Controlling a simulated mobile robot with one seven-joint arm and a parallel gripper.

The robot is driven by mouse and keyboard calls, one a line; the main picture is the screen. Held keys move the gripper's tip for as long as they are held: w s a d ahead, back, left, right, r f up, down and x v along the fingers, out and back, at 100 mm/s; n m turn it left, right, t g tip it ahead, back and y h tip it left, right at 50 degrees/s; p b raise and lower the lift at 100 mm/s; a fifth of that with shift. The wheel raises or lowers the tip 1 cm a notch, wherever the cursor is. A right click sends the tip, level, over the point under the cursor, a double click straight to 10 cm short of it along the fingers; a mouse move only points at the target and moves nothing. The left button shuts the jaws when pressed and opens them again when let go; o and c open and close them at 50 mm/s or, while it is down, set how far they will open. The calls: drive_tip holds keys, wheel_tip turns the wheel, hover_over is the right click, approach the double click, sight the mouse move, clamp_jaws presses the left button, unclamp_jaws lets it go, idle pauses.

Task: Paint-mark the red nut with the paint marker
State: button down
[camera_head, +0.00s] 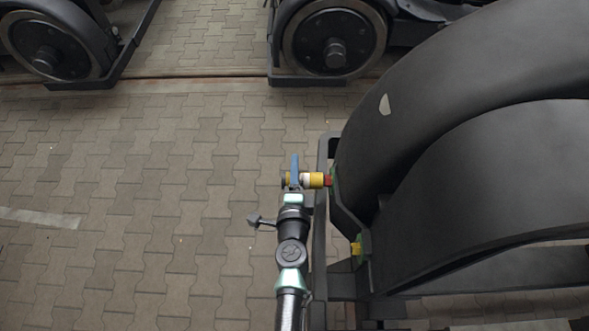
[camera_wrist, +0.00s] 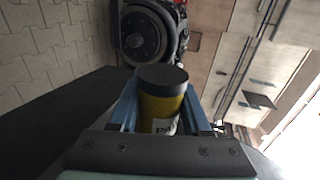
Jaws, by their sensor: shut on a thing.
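My gripper (camera_head: 295,172), with blue fingers, is shut on the paint marker (camera_head: 315,180), which has a yellow body and a pale band. In the head view the marker lies level, pointing right. The red nut (camera_head: 328,180) is at the marker's right end, on a green base on the dark bogie frame. The marker's end is against the nut or very close; I cannot tell if they touch. In the wrist view the marker (camera_wrist: 160,102) shows a black end and a partly hidden white label between the blue fingers. The nut cannot be made out there.
A yellow nut (camera_head: 356,248) on a green base sits lower on the same frame. A large dark curved housing (camera_head: 470,150) fills the right side. Wheels (camera_head: 335,45) of other bogies stand at the back. The paved floor (camera_head: 150,190) to the left is clear.

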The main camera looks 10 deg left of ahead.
drive_tip(key=s+a, duration=0.1)
drive_tip(key=a, duration=0.5)
drive_tip(key=shift+p, duration=0.35)
drive_tip(key=shift+s+d, duration=0.1)
